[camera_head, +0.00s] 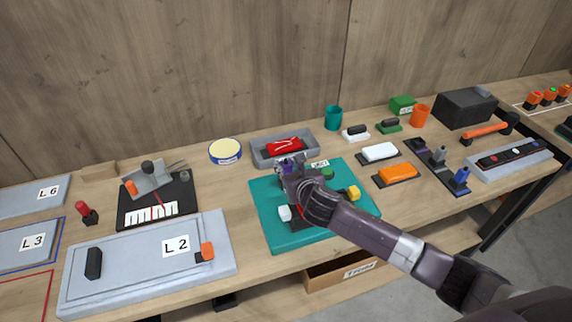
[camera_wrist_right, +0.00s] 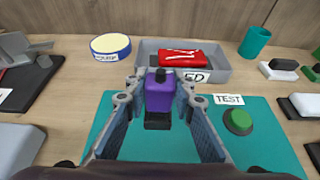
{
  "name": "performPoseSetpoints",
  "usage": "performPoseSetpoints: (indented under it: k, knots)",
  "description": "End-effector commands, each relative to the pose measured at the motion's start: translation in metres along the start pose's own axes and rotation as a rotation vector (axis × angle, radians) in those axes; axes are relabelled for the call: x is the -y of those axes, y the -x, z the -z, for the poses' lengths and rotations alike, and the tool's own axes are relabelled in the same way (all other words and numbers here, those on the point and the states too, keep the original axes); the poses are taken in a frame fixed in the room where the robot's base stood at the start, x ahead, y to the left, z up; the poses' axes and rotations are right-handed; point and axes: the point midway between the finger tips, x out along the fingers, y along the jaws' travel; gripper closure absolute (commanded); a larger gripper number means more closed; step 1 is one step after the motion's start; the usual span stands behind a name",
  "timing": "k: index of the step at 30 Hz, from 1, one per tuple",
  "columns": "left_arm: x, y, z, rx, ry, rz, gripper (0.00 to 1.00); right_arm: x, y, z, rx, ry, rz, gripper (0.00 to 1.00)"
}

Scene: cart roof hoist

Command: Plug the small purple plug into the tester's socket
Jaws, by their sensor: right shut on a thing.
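The small purple plug (camera_wrist_right: 159,92) is between the fingertips of my right gripper (camera_wrist_right: 157,98) in the wrist view, with black parts above and below it. In the head view my right gripper (camera_head: 291,166) is shut on it over the far part of the teal board (camera_head: 265,198). The board carries a TEST label (camera_wrist_right: 228,99) and a round green button (camera_wrist_right: 238,120) to the right of the gripper. No socket can be made out; my gripper and arm cover part of the board. My left gripper is not in view.
A grey tray (camera_head: 261,155) with a red item (camera_head: 285,145) stands just behind the board. A yellow-topped round tin (camera_head: 225,150) stands back left. The grey L2 panel (camera_head: 140,270) lies left.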

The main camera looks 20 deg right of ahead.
Motion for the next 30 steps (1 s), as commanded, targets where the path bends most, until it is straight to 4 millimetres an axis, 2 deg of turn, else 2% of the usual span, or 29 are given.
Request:
performPoseSetpoints:
  k: [30]
  knots:
    - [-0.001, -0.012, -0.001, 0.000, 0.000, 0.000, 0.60, 0.000, -0.010, 0.024, 0.000, -0.001, -0.001, 1.00]
